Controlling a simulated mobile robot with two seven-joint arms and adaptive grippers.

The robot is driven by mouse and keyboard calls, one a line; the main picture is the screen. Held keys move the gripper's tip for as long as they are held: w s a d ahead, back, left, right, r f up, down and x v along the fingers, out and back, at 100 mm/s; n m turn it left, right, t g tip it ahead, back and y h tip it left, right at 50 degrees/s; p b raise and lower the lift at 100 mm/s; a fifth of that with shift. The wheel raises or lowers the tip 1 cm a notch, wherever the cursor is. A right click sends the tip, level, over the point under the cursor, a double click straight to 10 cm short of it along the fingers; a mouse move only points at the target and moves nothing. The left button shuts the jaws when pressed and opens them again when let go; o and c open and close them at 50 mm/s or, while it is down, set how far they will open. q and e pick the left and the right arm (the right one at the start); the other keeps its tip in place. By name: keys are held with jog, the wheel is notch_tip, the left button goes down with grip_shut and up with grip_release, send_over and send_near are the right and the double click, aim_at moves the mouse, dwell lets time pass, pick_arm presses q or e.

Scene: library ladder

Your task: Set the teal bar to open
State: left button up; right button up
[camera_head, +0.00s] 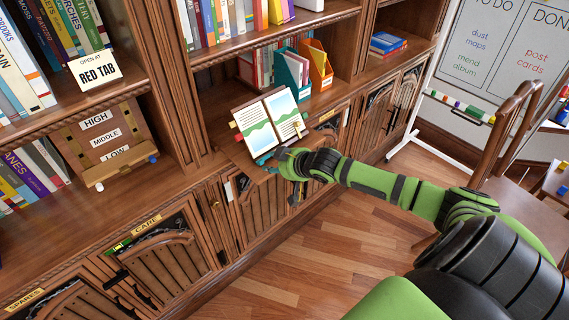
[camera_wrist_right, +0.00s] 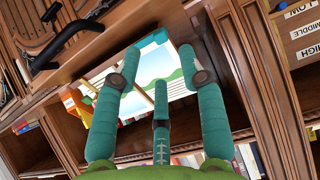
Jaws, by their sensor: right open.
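An open picture book (camera_head: 268,122) with coloured edge tabs leans on the shelf's wooden ledge. My right gripper (camera_head: 268,158) is at its lower edge; its teal fingers partly hide that spot. In the right wrist view the fingers (camera_wrist_right: 160,68) are spread and empty, with the book (camera_wrist_right: 158,65) beyond them. A teal strip (camera_wrist_right: 154,38) shows along the book's edge between the fingertips; I cannot tell surely whether it is the teal bar. I cannot single out the bar in the head view. A sign (camera_head: 96,69) reads "OPEN AT RED TAB". My left gripper is not in view.
Teal (camera_head: 291,70) and orange (camera_head: 317,65) file holders stand behind the book. A HIGH/MIDDLE/LOW board (camera_head: 100,138) stands at the left. Cabinet doors (camera_head: 165,262) lie below the ledge. A black handle (camera_wrist_right: 65,35) shows in the wrist view. The floor (camera_head: 330,240) in front is clear.

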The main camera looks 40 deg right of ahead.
jog(key=v, duration=0.5)
jog(key=shift+a, duration=0.1)
jog(key=shift+f, duration=0.15)
jog(key=s+d+f+g+h+b, duration=0.1)
jog(key=s+f, duration=0.4)
jog(key=f, duration=0.5)
jog(key=s+d+f+m+g+h, duration=0.15)
jog(key=s+f, duration=0.25)
jog(key=f, duration=0.7)
jog(key=s+d+f+n+g+b, duration=0.15)
jog(key=s+f, duration=0.35)
jog(key=f, duration=0.5)
jog(key=s+a+f+g, duration=0.2)
jog(key=s+a+f, duration=0.4)
jog(key=s, duration=0.3)
jog(key=s+a+f+n+g+y, duration=0.1)
jog(key=s+a+f, duration=0.5)
jog(key=s, duration=0.4)
jog(key=s+a+f+g+b, duration=0.1)
jog(key=s+a+f+g, duration=0.1)
jog(key=s+a+f, duration=0.4)
jog(key=s, duration=0.4)
jog(key=shift+s+n+g, duration=0.2)
jog(key=shift+n+g, duration=0.1)
jog(key=shift+y, duration=0.25)
